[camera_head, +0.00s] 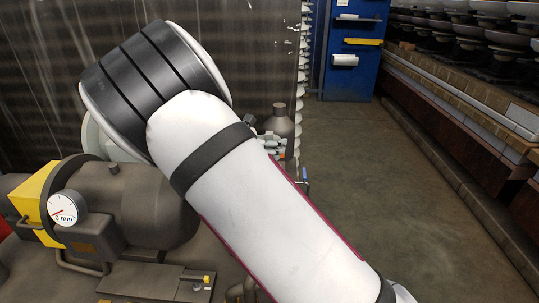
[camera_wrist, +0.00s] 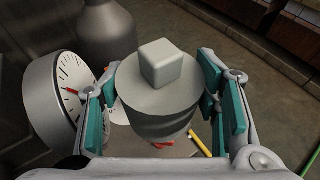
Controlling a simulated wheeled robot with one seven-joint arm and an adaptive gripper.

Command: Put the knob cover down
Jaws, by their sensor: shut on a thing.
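The knob cover (camera_wrist: 160,108) appears as a grey round body with a small pale cube on its top, in the middle of the wrist view. My gripper (camera_wrist: 162,88) is shut on it, with teal pads at its left and right sides. What lies directly under the cover is mostly hidden by it. In the head view my white arm hides most of the gripper; only pale finger parts show beside the dark bottle-shaped vessel (camera_head: 280,126). I cannot make out the cover in that view.
A dial gauge (camera_head: 63,208) with a red needle sits at the left on brown machinery (camera_head: 155,205). A dial also shows close to the left finger in the wrist view (camera_wrist: 68,95). A blue cabinet (camera_head: 350,60) stands behind. Open floor (camera_head: 390,190) lies at right, beside insulator racks (camera_head: 480,95).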

